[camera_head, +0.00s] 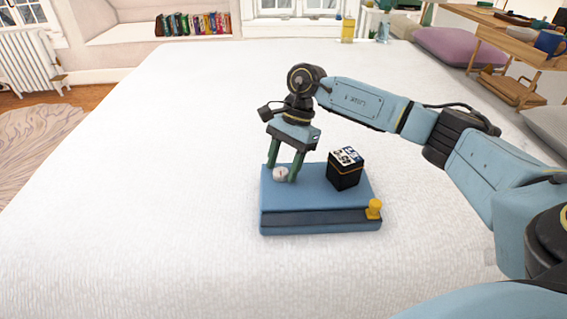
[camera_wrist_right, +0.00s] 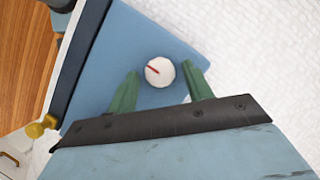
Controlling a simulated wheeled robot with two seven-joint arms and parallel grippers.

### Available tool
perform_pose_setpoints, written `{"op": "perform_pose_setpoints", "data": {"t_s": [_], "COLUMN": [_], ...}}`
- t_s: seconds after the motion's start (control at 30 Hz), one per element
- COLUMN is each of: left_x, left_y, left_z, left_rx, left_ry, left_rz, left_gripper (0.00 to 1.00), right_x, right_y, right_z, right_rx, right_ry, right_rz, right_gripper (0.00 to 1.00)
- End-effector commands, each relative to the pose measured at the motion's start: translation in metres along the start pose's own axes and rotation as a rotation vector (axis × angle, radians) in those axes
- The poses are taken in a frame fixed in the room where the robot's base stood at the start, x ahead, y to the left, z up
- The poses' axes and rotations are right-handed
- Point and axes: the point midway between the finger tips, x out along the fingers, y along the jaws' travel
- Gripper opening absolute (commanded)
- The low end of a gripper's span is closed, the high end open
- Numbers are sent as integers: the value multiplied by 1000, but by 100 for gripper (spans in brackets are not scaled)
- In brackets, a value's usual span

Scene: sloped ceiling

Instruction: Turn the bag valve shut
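The valve looks to be a small round white knob (camera_head: 280,174) on top of a flat blue block (camera_head: 310,196), near its left back corner. In the right wrist view the knob (camera_wrist_right: 160,71) bears a short red line that runs obliquely from its upper left toward its middle. My right gripper (camera_head: 281,176) points down over the knob, its two green fingers on either side of it. In the right wrist view the fingers (camera_wrist_right: 160,68) stand apart, with a narrow gap showing on each side of the knob. My left gripper is not in view.
A black box (camera_head: 344,172) with a white-patterned top stands on the block's right half. A yellow knob (camera_head: 374,208) sits at its front right, beside a dark front band (camera_head: 310,218). The white surface (camera_head: 130,190) to the left is clear. A wooden shelf (camera_head: 505,30) stands back right.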

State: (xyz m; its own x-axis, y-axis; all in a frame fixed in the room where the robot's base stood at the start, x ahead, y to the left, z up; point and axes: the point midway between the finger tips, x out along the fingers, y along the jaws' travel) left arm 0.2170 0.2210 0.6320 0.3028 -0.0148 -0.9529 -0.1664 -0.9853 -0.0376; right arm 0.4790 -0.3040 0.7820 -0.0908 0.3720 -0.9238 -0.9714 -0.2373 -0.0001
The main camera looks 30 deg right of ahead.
Motion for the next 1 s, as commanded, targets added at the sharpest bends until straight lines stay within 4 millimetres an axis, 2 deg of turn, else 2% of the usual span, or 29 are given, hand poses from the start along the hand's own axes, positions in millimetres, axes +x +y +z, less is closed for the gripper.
{"op": "perform_pose_setpoints", "data": {"t_s": [0.03,0.3,0.63,1.0], "left_x": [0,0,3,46], "left_y": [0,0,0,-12], "left_z": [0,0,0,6], "left_rx": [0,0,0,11], "left_ry": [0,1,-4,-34], "left_rz": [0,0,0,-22], "left_gripper": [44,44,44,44], "right_x": [0,0,-1,-2], "right_y": [0,0,1,4], "right_z": [0,0,0,1], "right_rx": [0,0,50,302], "right_ry": [0,0,1,2], "right_rz": [0,0,-20,-125], "right_gripper": [43,11,10,10]}}
